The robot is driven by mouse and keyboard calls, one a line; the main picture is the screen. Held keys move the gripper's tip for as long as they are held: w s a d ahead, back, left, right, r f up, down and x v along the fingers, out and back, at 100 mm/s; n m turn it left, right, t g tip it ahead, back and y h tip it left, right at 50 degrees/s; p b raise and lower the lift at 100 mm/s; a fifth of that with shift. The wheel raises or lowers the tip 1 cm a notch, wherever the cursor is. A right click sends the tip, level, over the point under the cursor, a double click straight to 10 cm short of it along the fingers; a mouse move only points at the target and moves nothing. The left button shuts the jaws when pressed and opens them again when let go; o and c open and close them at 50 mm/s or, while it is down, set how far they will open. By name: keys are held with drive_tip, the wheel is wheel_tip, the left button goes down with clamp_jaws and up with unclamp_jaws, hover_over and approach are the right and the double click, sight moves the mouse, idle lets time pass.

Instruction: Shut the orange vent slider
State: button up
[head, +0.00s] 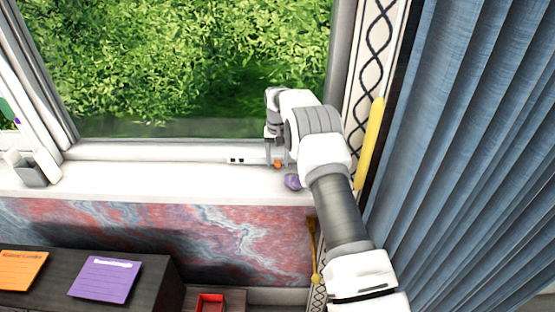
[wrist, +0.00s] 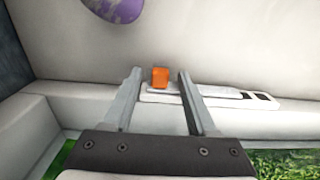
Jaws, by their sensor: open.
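The orange vent slider (head: 278,164) is a small orange block on a white vent strip (head: 247,160) at the base of the window frame. In the wrist view the orange slider (wrist: 160,77) sits between the fingertips of my gripper (wrist: 159,76), nearer the left finger in height. The fingers are open, with a gap on both sides of the slider. I cannot tell whether either finger touches it. The vent strip (wrist: 215,96) runs right from the slider, with dark slots (wrist: 259,97) at its right end. In the head view my gripper (head: 276,150) partly hides the strip's right end.
A purple rounded object (head: 293,182) lies on the white sill (head: 180,184) close to my gripper; it also shows in the wrist view (wrist: 116,8). A blue curtain (head: 470,150) hangs right of my arm. A grey cup-like holder (head: 32,173) stands at the sill's left.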

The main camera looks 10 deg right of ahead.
clamp_jaws()
idle(1.4)
